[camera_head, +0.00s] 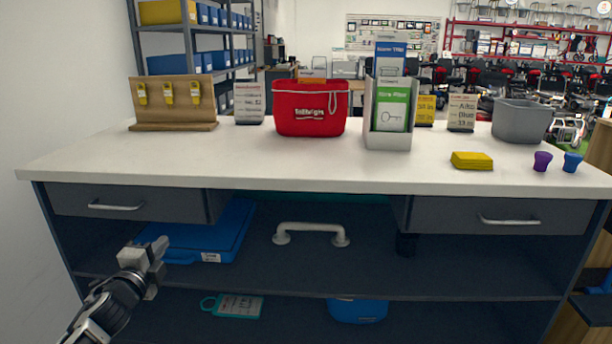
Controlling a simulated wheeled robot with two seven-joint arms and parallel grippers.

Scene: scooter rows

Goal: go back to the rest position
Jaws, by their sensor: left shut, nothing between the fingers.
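My left gripper (151,262) is at the lower left, its arm coming in from the bottom left corner. It is shut and holds nothing. It is in front of the counter's open shelves, near a flat blue case (227,232), and I cannot tell how far apart they are. My right gripper is not in view.
A white counter (240,167) spans the view, with two grey drawers (130,204) below. On top are a key board (174,122), a red bag (311,122), a leaflet holder (389,141), a grey bin (521,119) and a yellow block (472,161). The counter's middle front is clear.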

